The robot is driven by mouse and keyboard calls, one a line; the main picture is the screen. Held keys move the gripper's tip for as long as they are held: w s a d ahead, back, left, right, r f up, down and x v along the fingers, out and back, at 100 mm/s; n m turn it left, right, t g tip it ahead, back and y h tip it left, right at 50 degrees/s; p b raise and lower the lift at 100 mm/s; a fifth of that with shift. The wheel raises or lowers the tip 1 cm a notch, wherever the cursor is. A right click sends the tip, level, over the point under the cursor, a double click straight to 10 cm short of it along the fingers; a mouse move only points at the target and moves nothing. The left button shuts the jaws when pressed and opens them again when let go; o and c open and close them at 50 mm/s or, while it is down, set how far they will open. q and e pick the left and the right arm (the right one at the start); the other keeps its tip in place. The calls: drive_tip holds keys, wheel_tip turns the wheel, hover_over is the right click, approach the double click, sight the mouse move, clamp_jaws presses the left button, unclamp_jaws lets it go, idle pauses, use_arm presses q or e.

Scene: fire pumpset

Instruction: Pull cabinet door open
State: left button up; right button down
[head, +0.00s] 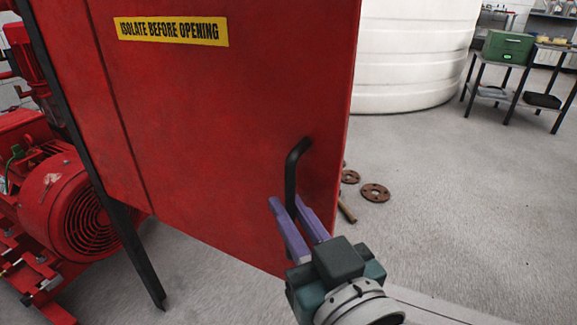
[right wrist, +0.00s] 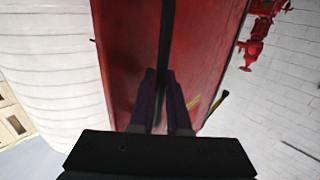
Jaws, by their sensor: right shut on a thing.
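The red cabinet door (head: 215,110) fills the upper middle of the head view, with a yellow "ISOLATE BEFORE OPENING" label near its top. A black bar handle (head: 291,170) is fixed near the door's right edge. My right gripper (head: 288,205) has its purple fingers on both sides of the handle's lower part and is shut on it. In the right wrist view the dark handle (right wrist: 166,40) runs down between the fingers, in front of the red door (right wrist: 125,70). Whether the door stands ajar is hard to tell. My left gripper is not in view.
A red pump motor (head: 75,205) stands at the left, beside a black cabinet leg (head: 135,255). Rusty flanges (head: 375,193) lie on the floor right of the door. A white tank (head: 415,50) and a side table with a green box (head: 507,47) stand behind. The right floor is clear.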

drive_tip(key=shift+s+a, duration=0.1)
drive_tip(key=shift+f, duration=0.1)
drive_tip(key=c, duration=0.9)
unclamp_jaws()
drive_tip(key=shift+s+p, duration=0.3)
drive_tip(key=shift+s, duration=0.05)
drive_tip(key=p+v, duration=0.2)
drive_tip(key=v, duration=0.7)
